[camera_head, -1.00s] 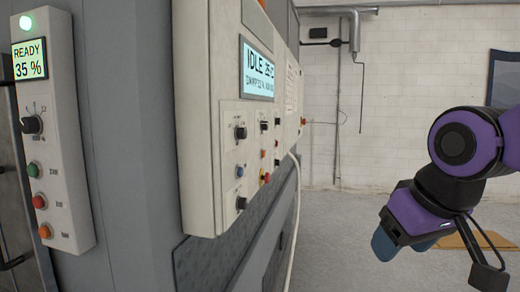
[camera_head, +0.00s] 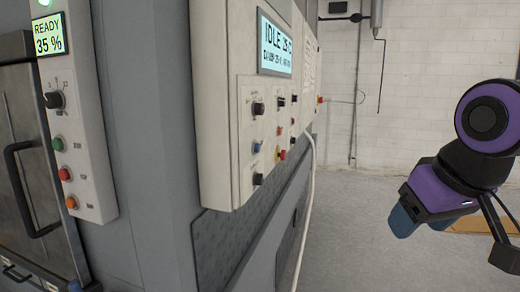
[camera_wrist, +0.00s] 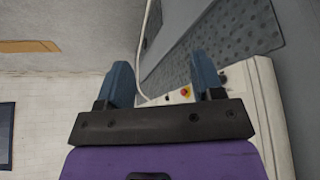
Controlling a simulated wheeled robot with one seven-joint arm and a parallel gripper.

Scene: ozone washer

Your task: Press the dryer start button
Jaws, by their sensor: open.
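Two pale control panels show in the head view. The left panel (camera_head: 82,130) reads READY 35 % and has a dark knob (camera_head: 54,100), a green button (camera_head: 58,144), a red button (camera_head: 65,174) and an orange button (camera_head: 72,203). The larger panel (camera_head: 220,130) reads IDLE 25 C and carries several knobs and small buttons, among them a blue one (camera_head: 257,147). Button labels are too small to read. My gripper (camera_head: 402,221), purple with blue fingers, is far right of both panels, touching nothing. In the wrist view its fingers (camera_wrist: 162,78) are apart and empty.
A metal door with a dark handle (camera_head: 22,190) stands at the far left. A pale hose (camera_head: 305,200) runs down beside the larger panel. The grey floor (camera_head: 370,225) is open between the machine and my arm. A white brick wall (camera_head: 350,110) stands behind.

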